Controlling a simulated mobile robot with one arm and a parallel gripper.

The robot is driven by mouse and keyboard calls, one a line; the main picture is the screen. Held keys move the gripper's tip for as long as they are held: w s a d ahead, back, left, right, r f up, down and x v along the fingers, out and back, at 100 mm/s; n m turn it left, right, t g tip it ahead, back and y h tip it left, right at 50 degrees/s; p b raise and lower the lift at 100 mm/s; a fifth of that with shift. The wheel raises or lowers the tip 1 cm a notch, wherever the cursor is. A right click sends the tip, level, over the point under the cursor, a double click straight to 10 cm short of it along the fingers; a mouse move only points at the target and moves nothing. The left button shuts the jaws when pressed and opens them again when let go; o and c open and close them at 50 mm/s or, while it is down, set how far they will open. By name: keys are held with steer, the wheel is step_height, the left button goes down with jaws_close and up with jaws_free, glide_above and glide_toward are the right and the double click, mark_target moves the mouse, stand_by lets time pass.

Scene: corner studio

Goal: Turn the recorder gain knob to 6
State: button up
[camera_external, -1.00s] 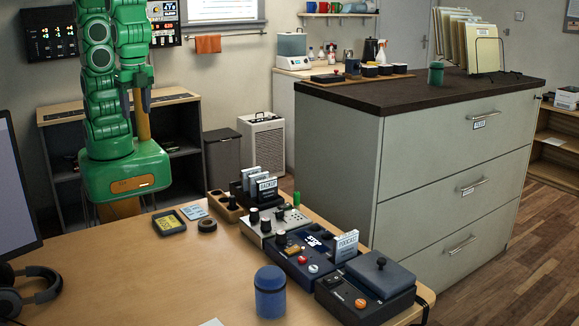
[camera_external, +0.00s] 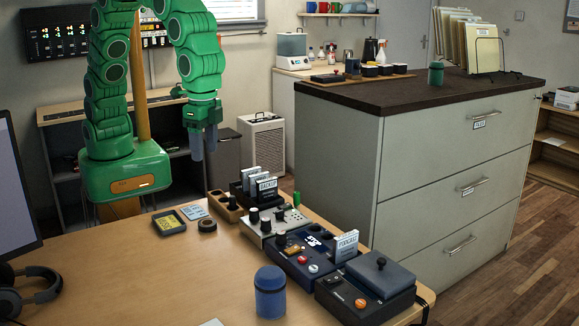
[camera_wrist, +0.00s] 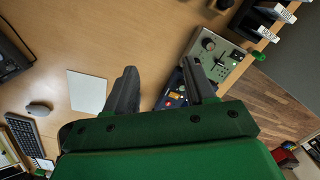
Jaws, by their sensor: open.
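A silver panel with several black knobs (camera_external: 265,223) stands on the desk. It also shows in the wrist view (camera_wrist: 222,57), with a dark knob (camera_wrist: 208,44). A dark blue device (camera_external: 300,250) with a dark knob (camera_external: 281,241) and a red button stands in front of it; in the wrist view it is partly hidden behind my fingers. I cannot tell which of these is the recorder, nor read any knob setting. My gripper (camera_external: 203,148) is open and empty, in the air behind the desk's far edge, left of and above the devices. Its two fingers (camera_wrist: 160,83) point over the desk.
A dark box (camera_external: 345,302) and a blue canister (camera_external: 270,298) are nearer the front. A tape roll (camera_external: 207,225) lies to the left. The desk's middle (camera_external: 160,280) is clear. A drawer cabinet (camera_external: 430,170) stands at right.

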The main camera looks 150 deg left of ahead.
steer(key=w+a+f+n, duration=0.2)
steer(key=w+a+f, duration=0.4)
steer(key=w, duration=0.1)
steer(key=n, duration=0.1)
glide_above(281, 232)
steer(key=f, duration=0.7)
steer(key=shift+s+d+f, duration=0.1)
steer(key=shift+d, duration=0.3)
steer(key=shift+w+a+f+n, duration=0.2)
steer(key=shift+a+f+n, duration=0.1)
steer(key=shift+f, duration=0.1)
steer(key=shift+s+a+f, duration=0.1)
steer(key=shift+f, duration=3.8)
steer(key=shift+c, duration=0.5)
jaws_close()
